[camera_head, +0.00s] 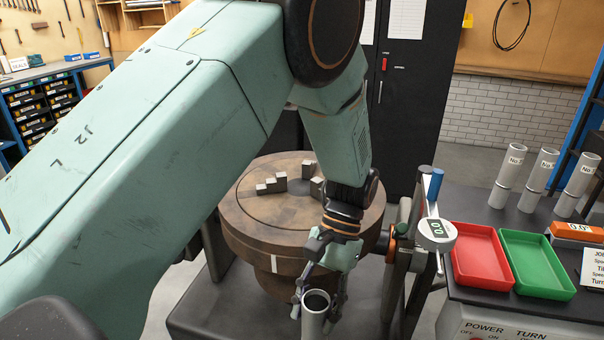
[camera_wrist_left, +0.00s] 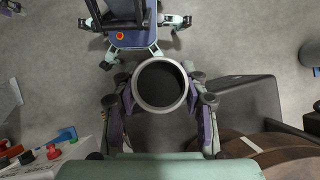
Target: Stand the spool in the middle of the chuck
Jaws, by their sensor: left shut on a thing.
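The spool (camera_head: 314,319) is a grey open-ended tube, held roughly upright by my left gripper (camera_head: 322,290) in front of the chuck's near edge. In the left wrist view, the spool (camera_wrist_left: 160,86) is seen end-on between the two fingers, with a dark hollow inside. The chuck (camera_head: 262,222) is a round brown disc with stepped grey jaws around its centre. The spool is apart from the chuck's middle. My right gripper is in neither view.
Several similar grey tubes (camera_head: 543,172) stand on the right bench. A red tray (camera_head: 480,290) and a green tray (camera_head: 537,292) lie there. A round gauge (camera_head: 437,234) and blue-topped lever stand close right of the chuck. A dark cabinet (camera_head: 412,90) is behind.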

